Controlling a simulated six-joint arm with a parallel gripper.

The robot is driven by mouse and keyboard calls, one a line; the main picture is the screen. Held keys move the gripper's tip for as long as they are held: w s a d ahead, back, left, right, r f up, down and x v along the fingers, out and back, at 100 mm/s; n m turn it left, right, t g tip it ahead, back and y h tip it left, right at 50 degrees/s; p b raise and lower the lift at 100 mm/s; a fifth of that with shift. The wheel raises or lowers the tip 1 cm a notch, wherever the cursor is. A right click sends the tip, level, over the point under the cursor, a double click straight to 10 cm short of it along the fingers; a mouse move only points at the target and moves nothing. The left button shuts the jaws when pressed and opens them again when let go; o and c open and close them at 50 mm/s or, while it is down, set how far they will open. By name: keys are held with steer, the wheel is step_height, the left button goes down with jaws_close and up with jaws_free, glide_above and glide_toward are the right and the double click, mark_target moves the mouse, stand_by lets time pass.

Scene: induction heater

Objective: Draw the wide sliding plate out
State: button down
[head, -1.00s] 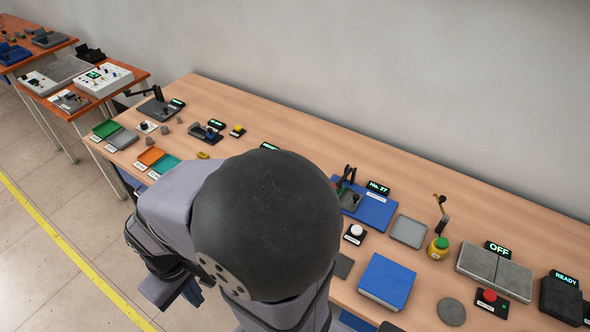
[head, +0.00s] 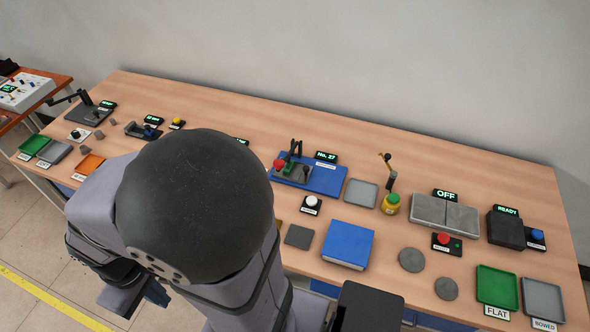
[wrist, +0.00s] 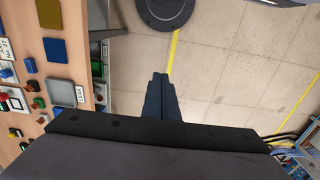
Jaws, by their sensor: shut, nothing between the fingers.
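I cannot tell for certain which thing is the wide sliding plate. The widest plate in the head view is a grey slab (head: 445,215) split by a seam, lying flat on the table at the right, below an OFF display (head: 446,195). My gripper (wrist: 160,76) is shut and empty in the wrist view. It is over the floor, beside the table and apart from everything on it. In the head view my own arm hides part of the table left of centre.
A red button box (head: 446,243) stands in front of the slab, with a dark READY box (head: 506,230) to its right. The table's back strip is clear.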

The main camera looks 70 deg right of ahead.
stand_by(0.3)
steer(key=c, duration=1.8)
jaws_free()
steer(key=shift+w+d, duration=0.1)
steer(key=shift+o, duration=1.1)
steer(key=w+d+f+m+t+h+b, duration=0.1)
steer(key=w+d+m, duration=0.5)
steer(key=d, duration=0.7)
steer(key=shift+w+f+b, duration=0.45)
steer(key=shift+w+b, duration=0.5)
steer(key=shift+b, duration=0.3)
steer(key=d+f+m+h+b, duration=0.25)
steer(key=d+m, duration=0.45)
steer(key=d, duration=1.1)
steer(key=m+g+b, duration=0.3)
steer(key=m+b, duration=0.3)
steer(key=m, duration=0.4)
glide_toward(306, 168)
steer(key=shift+h, duration=0.35)
steer(key=shift+a+p+x, duration=0.1)
steer(key=shift+p+x, duration=0.55)
steer(key=shift+x, duration=1.35)
steer(key=shift+a+p+x, duration=0.15)
steer(key=shift+p+x, duration=0.5)
steer(key=shift+x, duration=1.4)
